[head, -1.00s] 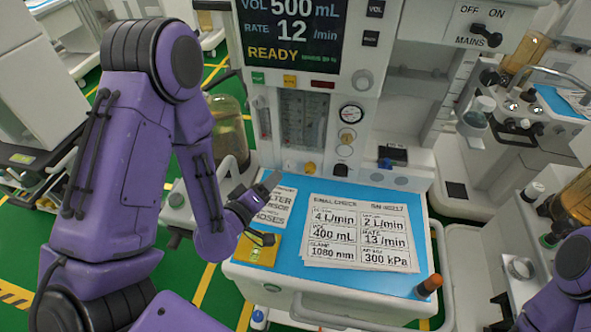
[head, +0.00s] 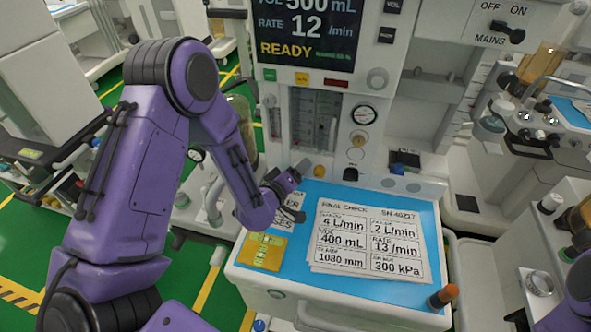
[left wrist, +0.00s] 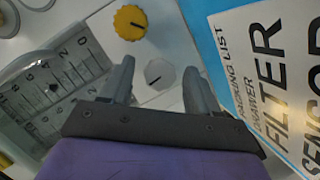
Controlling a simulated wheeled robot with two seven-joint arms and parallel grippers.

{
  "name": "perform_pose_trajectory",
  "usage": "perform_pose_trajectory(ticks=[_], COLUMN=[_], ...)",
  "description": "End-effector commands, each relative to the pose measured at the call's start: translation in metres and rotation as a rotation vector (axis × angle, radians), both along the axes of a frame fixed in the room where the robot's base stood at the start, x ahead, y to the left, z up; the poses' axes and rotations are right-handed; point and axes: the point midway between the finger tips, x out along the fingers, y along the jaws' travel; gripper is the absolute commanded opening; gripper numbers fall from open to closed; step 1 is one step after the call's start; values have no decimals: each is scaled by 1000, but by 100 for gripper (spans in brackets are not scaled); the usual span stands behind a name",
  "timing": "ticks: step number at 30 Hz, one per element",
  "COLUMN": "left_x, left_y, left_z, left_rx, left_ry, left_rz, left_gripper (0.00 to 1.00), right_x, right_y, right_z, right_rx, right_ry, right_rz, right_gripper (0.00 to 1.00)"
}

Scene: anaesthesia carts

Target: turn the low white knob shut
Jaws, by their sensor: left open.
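The low white knob (left wrist: 160,74) is a small round dial with a dark pointer line on the machine's white front. In the left wrist view it shows between my left gripper's fingers (left wrist: 159,66), which are open. I cannot tell how far beyond the fingertips it lies. In the head view my left gripper (head: 298,172) is at the foot of the machine front, just left of the yellow knob (head: 319,171), and hides the white knob. The yellow knob also shows in the left wrist view (left wrist: 130,22), above and left of the white one. My right gripper is out of view.
A blue worktop (head: 300,262) with a final check sheet (head: 370,236) lies below the gripper. A packing list (left wrist: 270,75) lies close on the right in the left wrist view. Flow tubes (head: 315,117) stand above the gripper; an orange-tipped handle (head: 443,297) is at the worktop's front right.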

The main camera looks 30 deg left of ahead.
Motion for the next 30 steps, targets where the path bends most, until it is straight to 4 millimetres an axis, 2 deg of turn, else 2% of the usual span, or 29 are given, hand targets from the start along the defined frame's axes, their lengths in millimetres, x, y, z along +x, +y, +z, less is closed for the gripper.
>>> perform_pose_trajectory(ticks=[6,11,12,15,20,26,27,29,30], left_x=[0,0,0,0,0,0,0,0,0], left_y=[0,1,1,1,0,1,1,1,0], left_z=[0,-1,-1,0,1,0,0,0,0], left_rx=[0,0,0,10,125,128,128,127,127], left_ry=[0,0,0,3,33,34,33,34,34], left_rz=[1,1,1,1,1,3,2,2,2], left_gripper=[61,9,5,5,5,5,42,61,61], right_x=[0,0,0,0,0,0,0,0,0], right_y=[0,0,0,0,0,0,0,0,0], right_z=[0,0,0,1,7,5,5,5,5], right_rx=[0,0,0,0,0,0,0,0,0], right_ry=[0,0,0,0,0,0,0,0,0], right_rz=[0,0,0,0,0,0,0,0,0], right_gripper=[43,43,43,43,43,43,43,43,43])
